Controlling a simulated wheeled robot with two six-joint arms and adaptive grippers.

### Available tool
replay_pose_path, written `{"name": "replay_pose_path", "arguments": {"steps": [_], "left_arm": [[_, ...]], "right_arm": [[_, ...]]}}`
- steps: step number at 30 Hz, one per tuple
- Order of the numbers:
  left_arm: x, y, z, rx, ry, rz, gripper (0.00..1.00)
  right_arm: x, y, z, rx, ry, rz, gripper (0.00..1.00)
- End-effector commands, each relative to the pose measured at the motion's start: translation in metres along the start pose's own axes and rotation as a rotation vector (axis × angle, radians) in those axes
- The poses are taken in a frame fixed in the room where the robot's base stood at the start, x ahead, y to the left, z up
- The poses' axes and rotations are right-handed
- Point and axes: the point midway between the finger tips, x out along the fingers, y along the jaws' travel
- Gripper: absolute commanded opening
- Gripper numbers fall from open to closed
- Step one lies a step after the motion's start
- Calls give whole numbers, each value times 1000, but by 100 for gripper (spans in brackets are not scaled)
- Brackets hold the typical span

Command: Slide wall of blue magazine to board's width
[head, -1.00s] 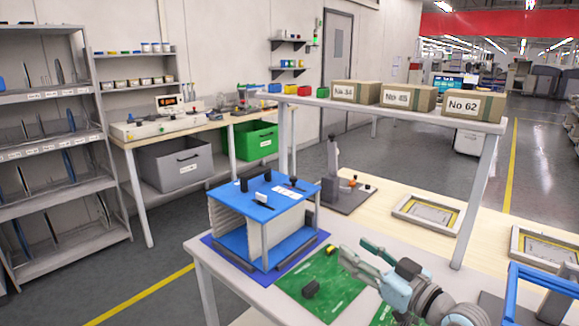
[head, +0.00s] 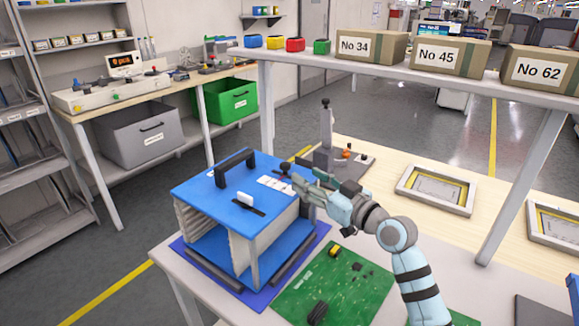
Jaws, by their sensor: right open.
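The blue magazine (head: 205,188) stands upright on a blue mat (head: 308,240) at the table's left end. Its top has a black handle, a white tab in a dark slot (head: 245,202), a white label and a small dark knob (head: 285,169). A pale ribbed wall (head: 190,222) shows inside at the left, and another pale wall (head: 245,258) stands nearer the middle. The green board (head: 335,283) lies flat in front of the magazine. My right gripper (head: 294,183) is open at the magazine's right top edge, close to the knob; contact cannot be told. My left gripper is out of view.
A shelf with boxes (head: 370,46) and small coloured bins stands over the table on posts (head: 520,190). A dark stand (head: 327,140) is behind the gripper. Framed trays (head: 437,188) lie at the right. Black parts sit on the board.

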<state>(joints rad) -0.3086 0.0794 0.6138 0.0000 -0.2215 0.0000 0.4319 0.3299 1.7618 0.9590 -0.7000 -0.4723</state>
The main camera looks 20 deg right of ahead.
Motion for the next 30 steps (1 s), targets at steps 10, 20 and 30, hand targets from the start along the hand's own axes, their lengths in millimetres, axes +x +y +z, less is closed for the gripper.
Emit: {"name": "replay_pose_path", "arguments": {"steps": [10,20,30], "left_arm": [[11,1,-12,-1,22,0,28],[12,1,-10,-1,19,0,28],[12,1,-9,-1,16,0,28]], "right_arm": [[70,2,1,0,0,4,44],[78,2,1,-2,-1,5,44],[78,2,1,-2,-1,5,0]]}}
